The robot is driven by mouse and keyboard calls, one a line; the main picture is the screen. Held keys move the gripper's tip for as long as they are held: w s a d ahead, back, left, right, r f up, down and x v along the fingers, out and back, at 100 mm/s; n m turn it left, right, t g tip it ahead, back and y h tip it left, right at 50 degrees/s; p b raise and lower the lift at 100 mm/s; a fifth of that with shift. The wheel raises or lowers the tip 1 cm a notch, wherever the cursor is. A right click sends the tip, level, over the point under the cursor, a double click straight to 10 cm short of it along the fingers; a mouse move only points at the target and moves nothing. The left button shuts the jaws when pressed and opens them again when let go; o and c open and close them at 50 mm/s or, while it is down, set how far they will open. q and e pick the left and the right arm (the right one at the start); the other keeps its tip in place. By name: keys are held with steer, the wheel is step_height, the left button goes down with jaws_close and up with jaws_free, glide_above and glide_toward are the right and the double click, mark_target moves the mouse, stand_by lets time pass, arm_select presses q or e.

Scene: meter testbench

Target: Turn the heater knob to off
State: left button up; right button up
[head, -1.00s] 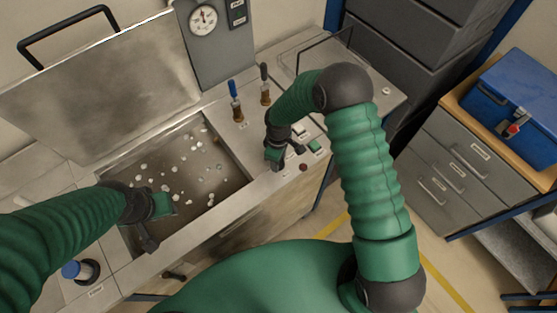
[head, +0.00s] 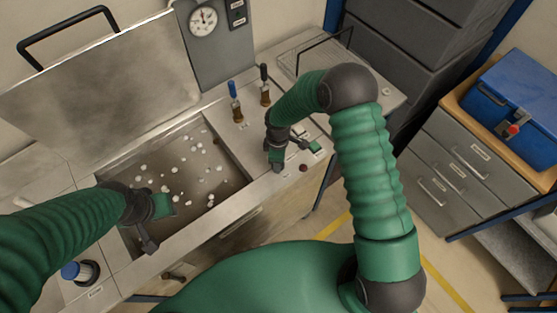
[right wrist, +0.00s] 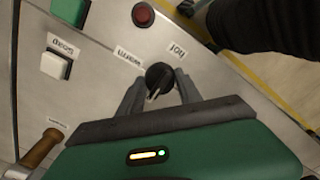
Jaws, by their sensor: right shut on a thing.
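The heater knob (right wrist: 158,78) is black and round with a pale pointer mark, on the steel bench top. In the right wrist view the mark points toward my gripper's palm, away from the two printed labels. My right gripper (right wrist: 158,92) has one grey finger on each side of the knob and is shut on it. In the head view my right gripper (head: 277,166) is at the bench's right front and hides the knob. My left gripper (head: 150,228) hangs over the front left of the sunken basin; its jaw opening is unclear.
Near the knob are a red button (right wrist: 143,14), a white button (right wrist: 54,65) and a green button (right wrist: 70,9). Blue-handled (head: 234,100) and black-handled (head: 264,85) levers stand behind. The basin (head: 225,190) holds white bits, its lid (head: 100,85) raised.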

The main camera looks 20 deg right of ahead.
steer(key=o, duration=1)
steer(key=shift+w, duration=0.1)
steer(key=o, duration=0.4)
steer(key=shift+w+a+f, duration=0.1)
steer(key=shift+c, duration=0.2)
step_height(320, 180, up, 17)
steer(key=b, duration=0.2)
steer(key=shift+f, duration=0.15)
